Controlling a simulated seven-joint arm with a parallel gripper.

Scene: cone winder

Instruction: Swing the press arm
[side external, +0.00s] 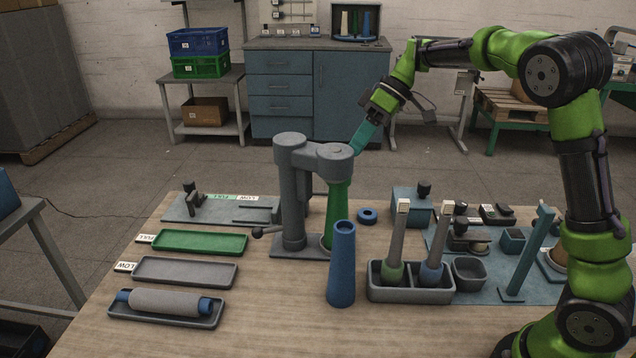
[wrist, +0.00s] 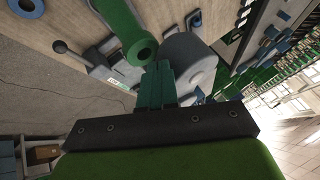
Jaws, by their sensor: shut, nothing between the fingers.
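The grey press arm (side external: 314,155) reaches right from the top of a grey column (side external: 291,205) on a flat base. Its round head (side external: 335,150) sits over the top of a green cone (side external: 338,205) standing upright. My gripper (side external: 357,142) has its teal fingers shut and empty, angled down close to the right rear side of the head. I cannot tell whether they touch it. In the wrist view, the shut fingertips (wrist: 158,72) overlap the edge of a large grey round part (wrist: 190,58). A green part with a round open end (wrist: 143,50) lies just beyond them.
A blue cone (side external: 342,270) stands in front of the press. A grey two-bay holder (side external: 410,294) with two upright tools is to its right. Green (side external: 200,242) and grey (side external: 186,271) trays lie left. A blue ring (side external: 367,216) lies right of the green cone.

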